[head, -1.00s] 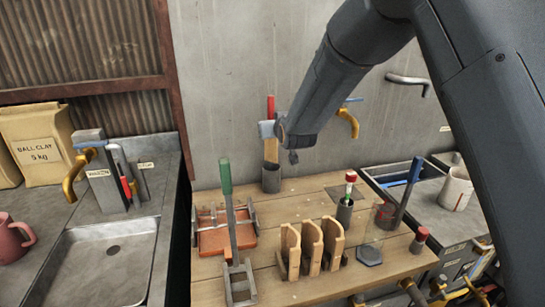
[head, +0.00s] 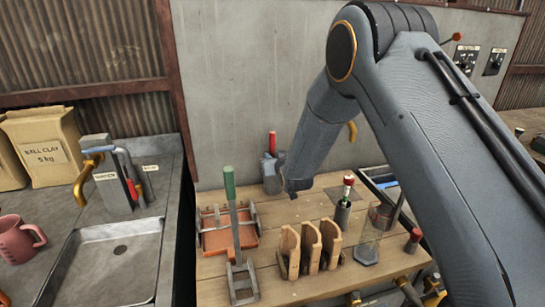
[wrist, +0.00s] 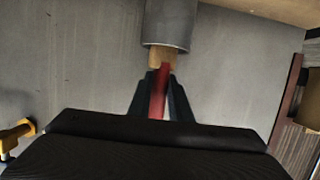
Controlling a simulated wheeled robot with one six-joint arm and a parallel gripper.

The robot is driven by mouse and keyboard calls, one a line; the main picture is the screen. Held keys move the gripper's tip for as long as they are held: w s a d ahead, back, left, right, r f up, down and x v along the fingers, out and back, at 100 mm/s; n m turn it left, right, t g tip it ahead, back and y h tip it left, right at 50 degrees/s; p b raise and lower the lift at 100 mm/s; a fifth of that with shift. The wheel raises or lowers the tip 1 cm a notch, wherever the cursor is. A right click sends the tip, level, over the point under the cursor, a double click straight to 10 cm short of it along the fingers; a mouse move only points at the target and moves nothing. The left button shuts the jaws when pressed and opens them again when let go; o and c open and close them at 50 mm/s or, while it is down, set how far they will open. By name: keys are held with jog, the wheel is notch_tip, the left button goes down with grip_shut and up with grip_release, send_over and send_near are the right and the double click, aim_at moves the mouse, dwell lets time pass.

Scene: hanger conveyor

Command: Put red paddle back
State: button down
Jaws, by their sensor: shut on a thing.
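The red paddle has a red handle (head: 272,141) that sticks up above my gripper (head: 270,160) at the back of the wooden bench. My gripper is shut on the red handle, which shows between the fingers in the wrist view (wrist: 158,92). A short piece of the paddle's pale wooden part (wrist: 162,58) shows in the wrist view, and the rest is hidden inside the grey cup. The grey cup (head: 271,184) stands on the bench by the wall, directly below my gripper. It also shows in the wrist view (wrist: 168,24).
A green-handled tool (head: 230,185) stands upright in a grey stand at the front left. Wooden pieces (head: 310,248) stand in a rack in the middle. A small dark holder with a red-topped tool (head: 343,212) is right of the cup. An orange tray (head: 226,238) lies left.

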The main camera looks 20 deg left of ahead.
jog(key=shift+f, duration=0.2)
jog(key=c, duration=1.6)
grip_release()
jog(key=shift+r, duration=0.2)
jog(key=b+v, duration=0.3)
jog(key=v, duration=0.9)
